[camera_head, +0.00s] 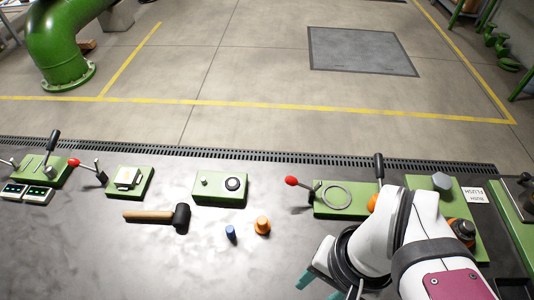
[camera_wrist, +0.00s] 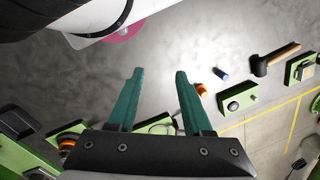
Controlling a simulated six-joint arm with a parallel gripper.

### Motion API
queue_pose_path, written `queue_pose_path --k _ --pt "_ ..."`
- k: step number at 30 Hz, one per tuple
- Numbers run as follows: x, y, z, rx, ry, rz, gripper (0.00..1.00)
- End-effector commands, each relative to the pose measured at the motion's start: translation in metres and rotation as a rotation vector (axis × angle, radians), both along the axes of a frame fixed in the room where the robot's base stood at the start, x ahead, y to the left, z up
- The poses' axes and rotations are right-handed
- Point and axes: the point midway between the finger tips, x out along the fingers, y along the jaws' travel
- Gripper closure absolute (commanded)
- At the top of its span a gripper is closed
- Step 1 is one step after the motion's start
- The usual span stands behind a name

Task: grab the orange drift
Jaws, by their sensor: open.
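The orange drift (camera_head: 262,226) is a short orange piece with a wider base, standing on the grey metal bench. In the wrist view the orange drift (camera_wrist: 201,90) lies just right of my right fingertip in the picture, apart from it. My gripper (camera_head: 320,288) has teal fingers and is at the bench's front, right of and nearer than the drift. In the wrist view my gripper (camera_wrist: 160,74) has its fingers spread, with only bare bench between the tips.
A small blue piece (camera_head: 230,232) stands close left of the drift. A hammer (camera_head: 160,215) lies further left. A green box with a black knob (camera_head: 220,189) is behind them. Green lever fixtures (camera_head: 340,199) stand to the right. Bare bench lies in front of the drift.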

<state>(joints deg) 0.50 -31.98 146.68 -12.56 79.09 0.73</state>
Motion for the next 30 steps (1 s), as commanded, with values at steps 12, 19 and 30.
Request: queue_pose_path --k 12,19,30 --pt "0.000 0.000 0.000 0.000 0.000 0.000 0.39" --pt "0.000 0.000 0.000 0.000 0.000 0.000 0.22" --pt "0.047 0.009 -0.014 -0.284 0.251 0.795 0.22"
